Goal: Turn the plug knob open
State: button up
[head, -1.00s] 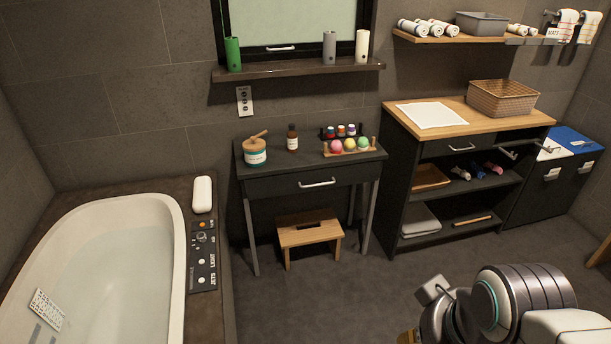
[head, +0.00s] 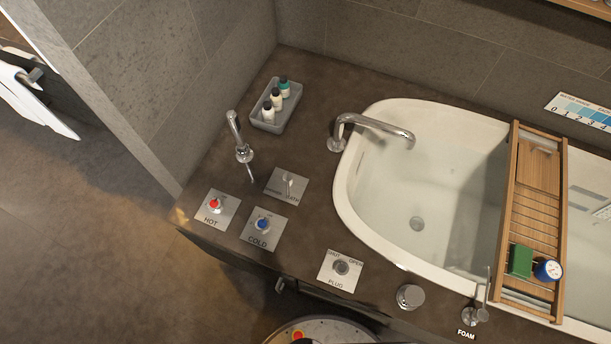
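The plug knob (head: 341,267) is a small round grey knob on a pale square plate marked PLUG, with SHUT at the upper left and OPEN at the upper right. It sits on the dark tub deck near the front edge, left of the tub's lower rim. Its pointer is too small to read. The white bathtub (head: 345,205) holds clear water, with a round drain (head: 417,224) on its floor. My gripper is not in view.
HOT (head: 214,205) and COLD (head: 263,226) knobs, a lever plate (head: 287,185), a hand shower (head: 239,140), a spout (head: 375,124) and a grey bottle tray (head: 266,127) stand on the deck. A round chrome knob (head: 410,296) is right of the plug plate. A wooden rack (head: 533,215) crosses the tub.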

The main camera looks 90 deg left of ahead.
aim_at(341, 269)
jog(key=u, duration=2.75)
jog(key=k+j, duration=0.05)
